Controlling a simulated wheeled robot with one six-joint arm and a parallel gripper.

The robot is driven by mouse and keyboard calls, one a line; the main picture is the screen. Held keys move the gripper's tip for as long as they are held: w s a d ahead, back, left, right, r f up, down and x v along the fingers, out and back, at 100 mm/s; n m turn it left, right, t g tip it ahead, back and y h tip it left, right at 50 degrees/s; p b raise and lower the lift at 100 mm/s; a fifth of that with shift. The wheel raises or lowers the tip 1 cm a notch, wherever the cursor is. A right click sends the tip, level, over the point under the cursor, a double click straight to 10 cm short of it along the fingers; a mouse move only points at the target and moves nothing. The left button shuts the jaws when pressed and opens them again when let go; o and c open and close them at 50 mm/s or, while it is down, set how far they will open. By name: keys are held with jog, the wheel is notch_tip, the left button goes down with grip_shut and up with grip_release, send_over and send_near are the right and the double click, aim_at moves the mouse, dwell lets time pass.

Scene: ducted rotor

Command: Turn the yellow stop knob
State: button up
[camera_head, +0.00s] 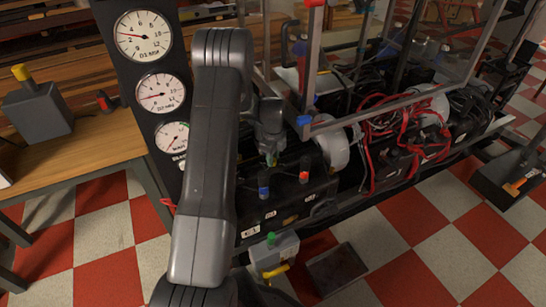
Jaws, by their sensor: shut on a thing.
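My gripper (270,158) points down over the dark control box (285,195), in the middle of the picture. A yellow handle (276,270) sticks out of a light grey box (272,252) low in the picture, well below my gripper. Another yellow knob (21,71) tops a grey canister on the wooden bench at far left. I cannot tell which yellow part is the stop knob.
A blue knob (263,192) and a red knob (303,177) stand on the dark box close to my gripper. A metal-framed clear guard (390,95) and red cables (405,125) lie to the right. A panel of dials (160,92) stands left of my arm.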

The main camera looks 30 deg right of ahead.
jog(key=shift+m, duration=0.6)
jog(key=o, duration=1)
jog(key=shift+r, duration=0.1)
notch_tip(320, 180, up, 7)
jog(key=shift+r+p, duration=0.15)
jog(key=shift+p, duration=0.65)
